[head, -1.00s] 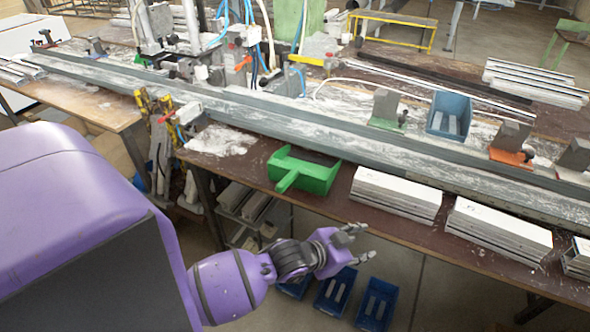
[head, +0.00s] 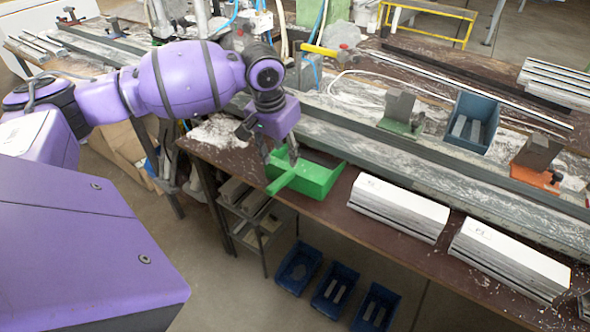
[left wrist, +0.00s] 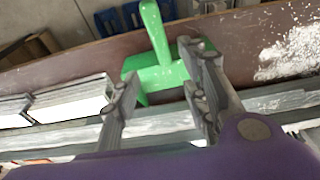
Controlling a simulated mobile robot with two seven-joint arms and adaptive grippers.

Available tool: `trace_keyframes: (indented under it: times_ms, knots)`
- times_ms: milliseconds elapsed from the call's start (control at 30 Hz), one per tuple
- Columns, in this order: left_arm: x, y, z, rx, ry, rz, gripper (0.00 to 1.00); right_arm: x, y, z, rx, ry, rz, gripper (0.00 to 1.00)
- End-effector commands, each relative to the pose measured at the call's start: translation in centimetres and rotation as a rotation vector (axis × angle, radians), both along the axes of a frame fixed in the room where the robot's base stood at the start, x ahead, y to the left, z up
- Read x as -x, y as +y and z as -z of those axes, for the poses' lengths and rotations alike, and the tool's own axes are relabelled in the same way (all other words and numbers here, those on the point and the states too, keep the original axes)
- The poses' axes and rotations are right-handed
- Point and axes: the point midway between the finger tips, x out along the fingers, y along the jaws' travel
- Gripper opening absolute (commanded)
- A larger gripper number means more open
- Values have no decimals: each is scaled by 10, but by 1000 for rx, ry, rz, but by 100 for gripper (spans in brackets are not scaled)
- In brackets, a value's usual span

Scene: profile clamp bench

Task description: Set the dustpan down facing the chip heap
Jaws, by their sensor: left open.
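The green dustpan (head: 318,182) rests on the brown bench top near its front edge. Its handle points to the lower left of the head view. The white chip heap (head: 222,131) lies on the bench to the left of the dustpan, apart from it. My left gripper (head: 276,154) is open, fingers downward, just above or beside the dustpan near its handle; contact cannot be told. In the left wrist view the dustpan (left wrist: 158,76) shows between and beyond the open fingers (left wrist: 158,85), and the chip heap (left wrist: 290,52) is at the right. My right gripper is not in view.
Stacks of white profiles (head: 398,205) stand on the bench right of the dustpan. A long grey rail (head: 400,160) runs behind it, with clamps (head: 401,115) and a blue bin (head: 471,122) beyond. Blue bins (head: 333,290) sit on the floor in front.

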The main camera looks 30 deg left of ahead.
Motion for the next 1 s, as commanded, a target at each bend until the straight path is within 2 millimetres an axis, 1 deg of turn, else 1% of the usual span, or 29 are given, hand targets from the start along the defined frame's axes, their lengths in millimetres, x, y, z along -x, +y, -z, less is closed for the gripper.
trace_keyframes:
  times_ms: [33,100,333,567,767,867,1000]
  knots:
    - [6,1,0,2,27,-22,41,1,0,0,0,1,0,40]
    - [11,3,1,-3,49,-49,41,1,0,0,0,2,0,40]
    - [11,3,1,-4,49,-63,41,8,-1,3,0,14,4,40]
    - [11,3,5,-4,49,-62,41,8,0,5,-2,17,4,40]
    - [10,4,22,-6,56,-62,41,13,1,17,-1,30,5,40]
    - [9,4,34,-5,57,-60,41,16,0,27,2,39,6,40]
    - [6,4,57,-5,59,-60,41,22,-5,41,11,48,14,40]
